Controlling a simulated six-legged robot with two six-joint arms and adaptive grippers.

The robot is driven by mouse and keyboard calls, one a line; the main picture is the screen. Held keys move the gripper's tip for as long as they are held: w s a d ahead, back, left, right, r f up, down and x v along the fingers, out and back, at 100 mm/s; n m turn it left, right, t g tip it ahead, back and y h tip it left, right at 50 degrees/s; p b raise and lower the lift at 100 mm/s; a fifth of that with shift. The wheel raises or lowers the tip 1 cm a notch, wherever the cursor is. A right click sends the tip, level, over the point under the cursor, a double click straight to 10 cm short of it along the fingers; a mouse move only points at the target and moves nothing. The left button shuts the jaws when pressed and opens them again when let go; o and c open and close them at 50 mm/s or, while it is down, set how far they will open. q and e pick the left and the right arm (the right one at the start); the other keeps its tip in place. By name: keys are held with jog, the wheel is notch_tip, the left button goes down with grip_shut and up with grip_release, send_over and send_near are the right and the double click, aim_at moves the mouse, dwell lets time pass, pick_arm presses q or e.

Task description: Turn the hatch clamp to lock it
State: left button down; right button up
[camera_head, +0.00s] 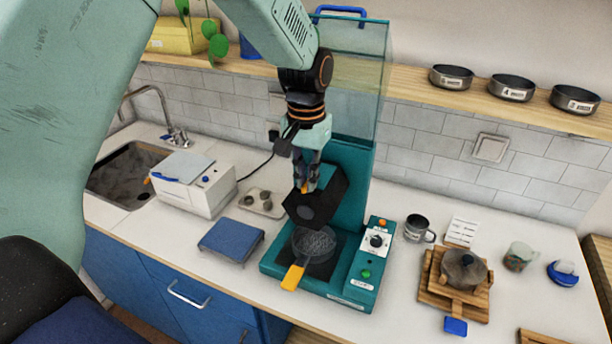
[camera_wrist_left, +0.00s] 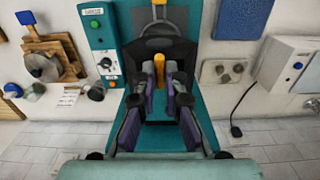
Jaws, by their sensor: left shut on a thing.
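A teal machine (camera_head: 352,215) stands on the counter with a clear tall guard above it. A black angular part (camera_head: 325,200) sits on its front, above a round mesh piece (camera_head: 313,243) with a yellow handle (camera_head: 292,277). My left gripper (camera_head: 306,180) reaches down from above, at the top of the black part. It is shut on a small orange lever (camera_wrist_left: 159,64), apparently the hatch clamp, which stands between the fingers in the wrist view. The fingers hide part of the lever, so its exact angle is unclear. My right gripper is not in view.
A control panel (camera_head: 369,264) with a knob and green button is at the machine's right. A white box (camera_head: 203,189), small tray (camera_head: 262,204) and blue stand (camera_head: 231,239) are left. A mug (camera_head: 417,228) and wooden board (camera_head: 437,284) are right. A shelf (camera_head: 420,86) runs behind.

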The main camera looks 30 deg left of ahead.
pick_arm(q)
jog(key=shift+w+r, duration=0.1)
jog(key=shift+w, duration=0.05)
jog(key=c, duration=1.4)
grip_release()
jog(key=shift+d, duration=0.1)
notch_tip(320, 180, up, 12)
jog(key=shift+f, duration=0.1)
